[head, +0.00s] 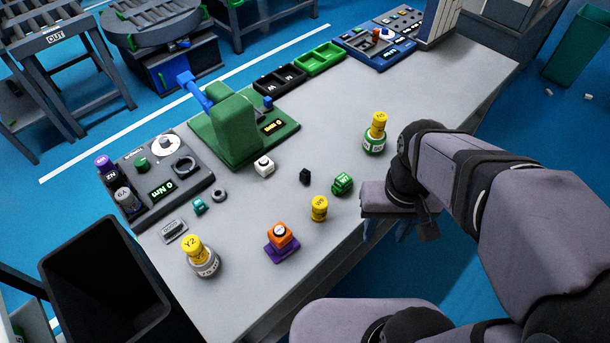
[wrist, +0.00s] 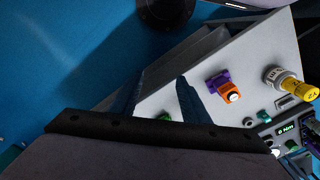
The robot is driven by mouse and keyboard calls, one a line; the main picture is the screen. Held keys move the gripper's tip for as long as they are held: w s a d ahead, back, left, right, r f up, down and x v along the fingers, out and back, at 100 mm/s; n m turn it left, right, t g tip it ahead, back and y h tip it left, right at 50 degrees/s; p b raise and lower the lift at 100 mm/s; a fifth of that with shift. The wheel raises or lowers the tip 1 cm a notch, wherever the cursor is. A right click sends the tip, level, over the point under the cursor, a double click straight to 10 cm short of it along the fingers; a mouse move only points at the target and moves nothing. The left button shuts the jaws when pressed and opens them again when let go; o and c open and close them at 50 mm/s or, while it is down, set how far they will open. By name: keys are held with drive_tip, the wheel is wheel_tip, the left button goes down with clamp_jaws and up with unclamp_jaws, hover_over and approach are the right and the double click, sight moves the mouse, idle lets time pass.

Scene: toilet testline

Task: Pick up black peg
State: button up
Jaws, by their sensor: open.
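The black peg (head: 305,176) is a small dark block on the grey table, left of the green block (head: 342,184) and above the yellow cylinder (head: 319,208) in the head view. I cannot make the peg out for certain in the wrist view. My gripper (head: 402,230) hangs over the table's front edge, to the right of the peg and well apart from it. In the wrist view my gripper (wrist: 161,76) shows two dark blue fingers spread apart with nothing between them.
An orange block on a purple one (head: 281,240) and a yellow-topped grey container (head: 203,262) stand near the front. A yellow-topped green container (head: 375,135) stands near my arm. A white block (head: 264,165) and a green press (head: 235,130) are behind. The table's right part is clear.

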drive_tip(key=w+f+n+t+h+b, duration=0.1)
drive_tip(key=w+f+n+h+b, duration=0.25)
drive_tip(key=w+n+b, duration=0.5)
wheel_tip(320, 180, up, 2)
drive_tip(key=n+t+h+b, duration=0.4)
drive_tip(key=n+t+b, duration=0.6)
drive_tip(key=n+b, duration=0.95)
hover_over(304, 172)
drive_tip(key=s+a+p, duration=0.2)
drive_tip(key=n, duration=0.1)
drive_tip(key=f, duration=1.7)
drive_tip(key=shift+s+d+f, duration=0.1)
drive_tip(key=shift+d+f, duration=0.15)
drive_tip(key=shift+d, duration=0.05)
drive_tip(key=shift+x, duration=3.6)
drive_tip(key=shift+f, duration=0.1)
clamp_jaws()
